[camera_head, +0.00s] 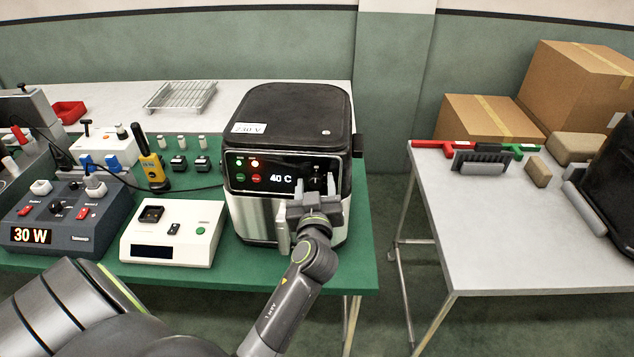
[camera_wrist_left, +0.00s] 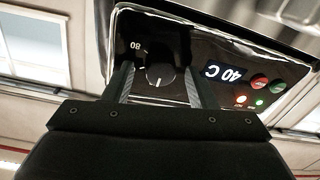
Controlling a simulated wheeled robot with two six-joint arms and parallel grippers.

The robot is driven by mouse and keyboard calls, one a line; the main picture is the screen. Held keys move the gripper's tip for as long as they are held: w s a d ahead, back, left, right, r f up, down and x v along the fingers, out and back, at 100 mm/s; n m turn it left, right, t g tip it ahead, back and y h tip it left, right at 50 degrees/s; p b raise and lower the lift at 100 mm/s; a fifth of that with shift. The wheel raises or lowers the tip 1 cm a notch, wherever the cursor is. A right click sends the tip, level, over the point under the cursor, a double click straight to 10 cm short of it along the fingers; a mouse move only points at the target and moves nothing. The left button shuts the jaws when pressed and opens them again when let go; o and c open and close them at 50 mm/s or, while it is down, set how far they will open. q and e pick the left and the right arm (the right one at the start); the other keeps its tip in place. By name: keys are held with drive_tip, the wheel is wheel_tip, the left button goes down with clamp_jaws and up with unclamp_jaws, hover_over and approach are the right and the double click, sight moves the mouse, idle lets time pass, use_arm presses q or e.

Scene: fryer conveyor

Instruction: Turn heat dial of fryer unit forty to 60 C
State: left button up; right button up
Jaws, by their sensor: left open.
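The fryer (camera_head: 290,130) stands on the green table, black on top with a silver lower body. Its display (camera_head: 281,180) reads 40 C, and this also shows upside down in the left wrist view (camera_wrist_left: 224,73). The heat dial (camera_wrist_left: 160,75) is a round black knob with a white pointer line; the number 80 shows beside it. My left gripper (camera_head: 315,190) is at the fryer's front panel, in front of the dial. In the left wrist view its open fingers (camera_wrist_left: 160,88) stand on either side of the dial; I cannot tell whether they touch it. My right gripper is not in view.
A white device (camera_head: 172,232) and a dark box reading 30 W (camera_head: 65,212) stand left of the fryer. A grey table (camera_head: 500,230) with cardboard boxes (camera_head: 580,85) is at right, across a gap.

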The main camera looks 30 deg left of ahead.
use_arm(q)
drive_tip(key=shift+c, duration=0.6)
drive_tip(key=c, duration=0.8)
drive_tip(key=shift+c, duration=0.2)
